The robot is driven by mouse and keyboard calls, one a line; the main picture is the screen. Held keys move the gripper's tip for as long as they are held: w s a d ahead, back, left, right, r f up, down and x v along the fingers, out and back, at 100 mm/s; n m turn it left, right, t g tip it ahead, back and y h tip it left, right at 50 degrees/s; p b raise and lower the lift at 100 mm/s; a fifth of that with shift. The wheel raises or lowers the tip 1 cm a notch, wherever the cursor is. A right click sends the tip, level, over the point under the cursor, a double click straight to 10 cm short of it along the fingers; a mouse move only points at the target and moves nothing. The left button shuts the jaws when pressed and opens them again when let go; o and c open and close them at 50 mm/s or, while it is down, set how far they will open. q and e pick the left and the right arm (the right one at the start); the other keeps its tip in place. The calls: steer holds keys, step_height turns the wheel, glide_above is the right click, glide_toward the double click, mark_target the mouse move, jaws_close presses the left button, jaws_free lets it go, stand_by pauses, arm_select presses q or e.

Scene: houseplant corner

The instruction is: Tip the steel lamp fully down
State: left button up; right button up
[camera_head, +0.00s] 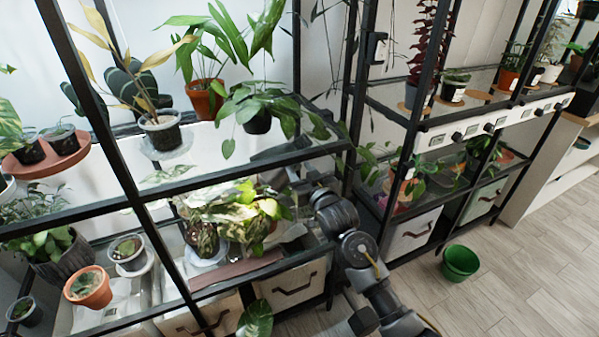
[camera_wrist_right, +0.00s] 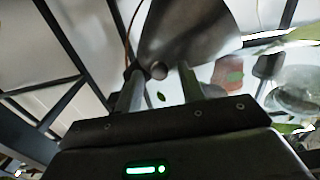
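The steel lamp (camera_wrist_right: 190,32) fills the top middle of the right wrist view as a grey metal shade with a small round knob at its lower edge. My right gripper (camera_wrist_right: 160,82) is open, with one finger on each side of the knob. A gap shows between the knob and the fingers, and I cannot tell whether either touches the lamp. In the head view my right gripper (camera_head: 302,182) reaches in under the upper glass shelf, partly hidden by my arm. A grey shape there (camera_head: 285,151) looks like the lamp, mostly hidden by the shelf frame. My left gripper is not in view.
Black shelf frames surround the right arm closely. Variegated plants (camera_head: 235,212) stand brightly lit just left of the gripper. A trailing potted plant (camera_head: 258,122) sits on the shelf above. A green pot (camera_head: 460,262) stands on the floor, which is clear at the right.

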jaws_close()
